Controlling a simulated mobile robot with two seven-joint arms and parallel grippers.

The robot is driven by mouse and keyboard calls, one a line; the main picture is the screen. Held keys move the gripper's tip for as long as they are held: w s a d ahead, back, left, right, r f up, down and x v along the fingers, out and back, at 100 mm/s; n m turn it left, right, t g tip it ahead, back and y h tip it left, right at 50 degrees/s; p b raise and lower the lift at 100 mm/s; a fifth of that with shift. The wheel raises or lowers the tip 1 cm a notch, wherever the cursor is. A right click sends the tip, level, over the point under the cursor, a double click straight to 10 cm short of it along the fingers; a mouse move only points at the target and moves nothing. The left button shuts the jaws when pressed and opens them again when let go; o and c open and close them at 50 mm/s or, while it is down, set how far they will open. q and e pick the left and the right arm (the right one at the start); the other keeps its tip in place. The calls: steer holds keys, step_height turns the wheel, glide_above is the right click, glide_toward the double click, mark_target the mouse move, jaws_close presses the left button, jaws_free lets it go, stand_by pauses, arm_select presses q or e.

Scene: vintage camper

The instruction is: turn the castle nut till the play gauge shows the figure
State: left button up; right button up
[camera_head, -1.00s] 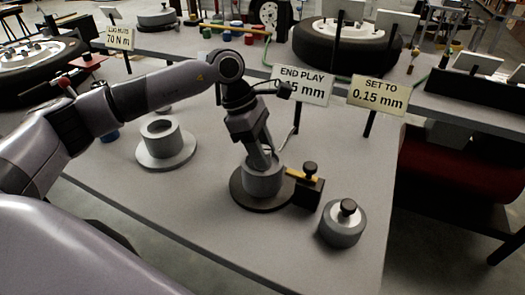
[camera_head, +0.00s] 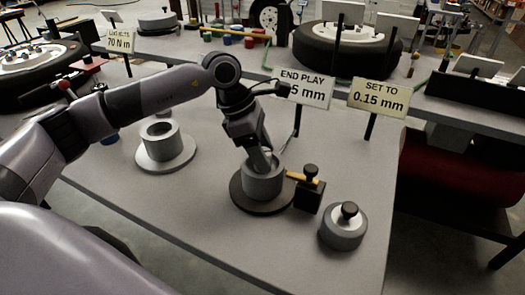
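My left gripper (camera_head: 262,163) points down into the top of a grey cylindrical hub (camera_head: 263,185) on a dark round base (camera_head: 242,198). The castle nut is not visible; the gripper and the hub's rim hide that spot. I cannot tell whether the fingers are closed on anything. The END PLAY sign (camera_head: 304,88) stands behind and is partly covered by my arm, so only "5 mm" of its figure shows. The SET TO sign (camera_head: 378,98) reads 0.15 mm. A black block with a knob (camera_head: 309,190) and a yellow strip sits beside the hub. My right gripper is not in view.
A grey flanged cylinder (camera_head: 162,146) stands on the left of the bench (camera_head: 330,155). A round grey piece with a black knob (camera_head: 343,226) sits near the right front. A wheel (camera_head: 345,48) lies on the rear bench. The bench's right side is mostly bare.

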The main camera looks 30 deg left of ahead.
arm_select(q)
steer(key=shift+a+r, duration=0.15)
steer(key=shift+r, duration=0.25)
steer(key=v, duration=0.6)
steer(key=shift+s+r, duration=0.1)
steer(key=shift+s, duration=0.05)
